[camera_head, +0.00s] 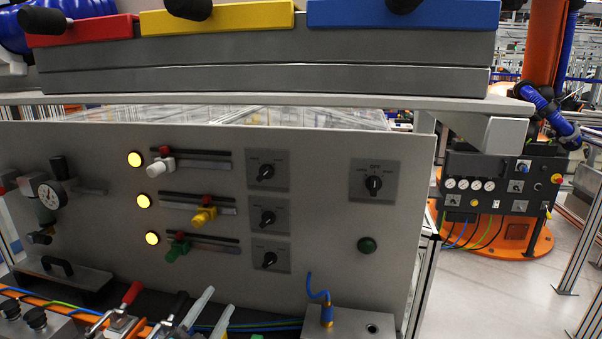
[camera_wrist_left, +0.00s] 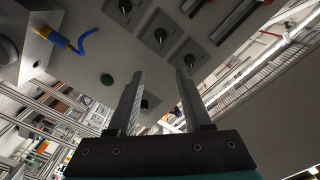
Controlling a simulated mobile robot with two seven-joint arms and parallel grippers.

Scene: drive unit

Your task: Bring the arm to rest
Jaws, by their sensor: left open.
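My left gripper (camera_wrist_left: 160,74) shows in the left wrist view with its two dark fingers apart and nothing between them in its grasp. A grey control panel (camera_head: 320,190) lies beyond the fingers and appears rotated in the wrist view. A rotary switch (camera_wrist_left: 150,103) shows between the fingers, and the distance to it is hard to judge. The same switch (camera_head: 373,184) is on the right of the panel in the head view. I cannot make out either gripper in the head view.
A shelf (camera_head: 270,100) with red, yellow and blue-topped blocks overhangs the panel. Sliders, lit yellow lamps and a gauge (camera_head: 49,195) are at left. A green button (camera_head: 367,245) and a blue hose (camera_head: 318,290) project at right. Open floor (camera_head: 500,300) lies right.

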